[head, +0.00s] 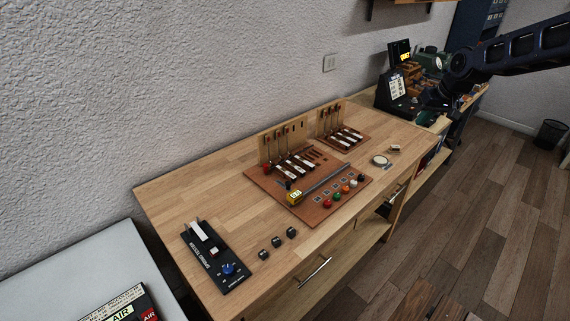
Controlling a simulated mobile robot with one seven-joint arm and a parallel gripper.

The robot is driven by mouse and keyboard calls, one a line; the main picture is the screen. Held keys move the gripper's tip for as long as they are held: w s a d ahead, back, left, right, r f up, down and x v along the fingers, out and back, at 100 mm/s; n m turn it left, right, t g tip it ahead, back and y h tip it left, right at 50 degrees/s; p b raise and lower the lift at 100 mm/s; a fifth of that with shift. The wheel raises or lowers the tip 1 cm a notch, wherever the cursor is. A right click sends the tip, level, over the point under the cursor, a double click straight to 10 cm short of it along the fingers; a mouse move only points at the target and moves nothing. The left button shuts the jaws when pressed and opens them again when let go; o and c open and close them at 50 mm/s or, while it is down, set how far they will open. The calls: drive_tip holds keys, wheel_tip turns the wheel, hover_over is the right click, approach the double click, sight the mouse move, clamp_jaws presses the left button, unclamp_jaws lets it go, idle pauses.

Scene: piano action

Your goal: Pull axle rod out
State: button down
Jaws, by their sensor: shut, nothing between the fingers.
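A brown wooden board (258,181) lies on the workbench and carries a small piano action model (294,165) with several white-and-dark levers and an upright wooden back. A long grey bar (327,179) runs slantwise across the board, with a yellow block (294,197) at its left end. I cannot tell whether this bar is the axle rod; no other rod is clear at this size. My gripper (430,106) is at the upper right, shut and empty, well away from the board. Its fingertips are small and dark against the equipment behind.
Several coloured knobs (345,188) line the board's front. A second lever model (342,136) stands behind it. A black switch panel (215,256) and several dark cubes (277,242) lie at left. A round dish (380,160) sits at right. The bench (175,205) is clear at far left.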

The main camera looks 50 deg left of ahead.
drive_tip(key=s+a+f+n+g+y, duration=0.1)
drive_tip(key=s+a+f, duration=0.35)
drive_tip(key=a, duration=0.45)
drive_tip(key=s+a+f+n+g, duration=0.1)
drive_tip(key=s+a+f, duration=0.3)
drive_tip(key=a, duration=0.5)
drive_tip(key=n+g+y, duration=0.1)
drive_tip(key=g, duration=0.2)
approach(269, 168)
drive_tip(key=x, duration=0.6)
drive_tip(key=shift+w+a+f, duration=0.1)
drive_tip(key=shift+w, duration=0.05)
drive_tip(key=s, duration=2.6)
drive_tip(key=shift+s, duration=0.25)
drive_tip(key=shift+s+n, duration=0.1)
drive_tip(key=shift+n, duration=0.2)
drive_tip(key=v, duration=1)
drive_tip(key=shift+w, duration=0.35)
